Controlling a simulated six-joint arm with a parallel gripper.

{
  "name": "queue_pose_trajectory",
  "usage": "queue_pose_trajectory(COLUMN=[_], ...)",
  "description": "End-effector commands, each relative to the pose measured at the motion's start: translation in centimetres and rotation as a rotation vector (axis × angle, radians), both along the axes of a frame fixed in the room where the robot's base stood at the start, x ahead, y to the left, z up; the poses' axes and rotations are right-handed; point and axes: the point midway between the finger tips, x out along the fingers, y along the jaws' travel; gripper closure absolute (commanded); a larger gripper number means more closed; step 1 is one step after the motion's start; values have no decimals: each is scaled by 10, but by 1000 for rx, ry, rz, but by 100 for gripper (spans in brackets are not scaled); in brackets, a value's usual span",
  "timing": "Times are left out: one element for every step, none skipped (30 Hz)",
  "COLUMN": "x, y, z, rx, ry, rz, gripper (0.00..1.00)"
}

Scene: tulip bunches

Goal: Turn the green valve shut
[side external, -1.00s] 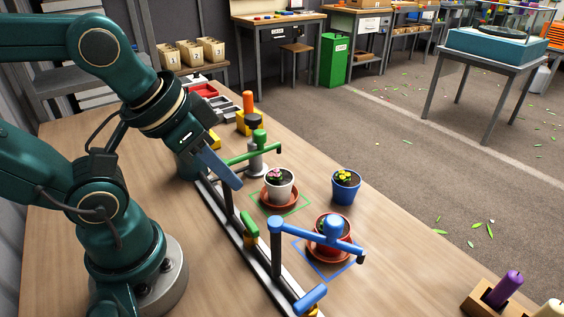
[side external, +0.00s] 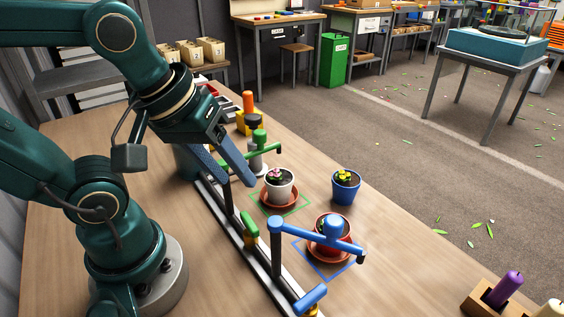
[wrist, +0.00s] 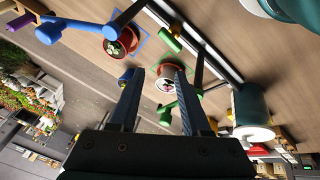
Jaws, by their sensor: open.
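The green valve handle (side external: 249,224) is a short green lever on the metal rail, in front of the green tap (side external: 261,139). In the wrist view, a green handle (wrist: 170,38) shows beside the rail, beyond my fingertips. The green tap's spout reaches toward a white pot (side external: 279,184) with pink flowers, on a saucer inside a green outline. My gripper (side external: 238,182) is open and empty, above the rail between the tap and the handle, apart from the handle. Its two fingers (wrist: 159,72) point toward the rail in the wrist view. I cannot tell whether water flows.
A blue tap (side external: 318,231) hangs over a red pot (side external: 331,243) nearer the front, with a blue handle (side external: 310,298) on the rail (side external: 269,265). A blue pot (side external: 345,187) stands to the right. The table's right front has a candle holder (side external: 490,299).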

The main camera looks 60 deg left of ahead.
Motion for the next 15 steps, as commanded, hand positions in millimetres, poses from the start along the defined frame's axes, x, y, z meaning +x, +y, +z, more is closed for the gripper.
queue_pose_trajectory(x=[3,4,6,8,10,13,15,16,19,20,21,22,23,24,24], y=[0,0,0,0,0,0,0,0,0,0,0,0,0,0,0], z=[-2,-3,-5,-7,-9,-12,-15,-18,-23,-26,-29,-33,-35,-38,-41], rx=[-48,-77,-113,-139,-161,-187,-203,-216,-226,-230,-230,-228,-224,-218,-211], ry=[37,57,88,114,139,175,202,230,260,282,302,325,341,355,370], rz=[108,180,277,352,426,525,599,668,746,792,830,865,882,888,889], gripper=[52,52,52,52,52,52,52,52,52,52,52,52,52,52,52])
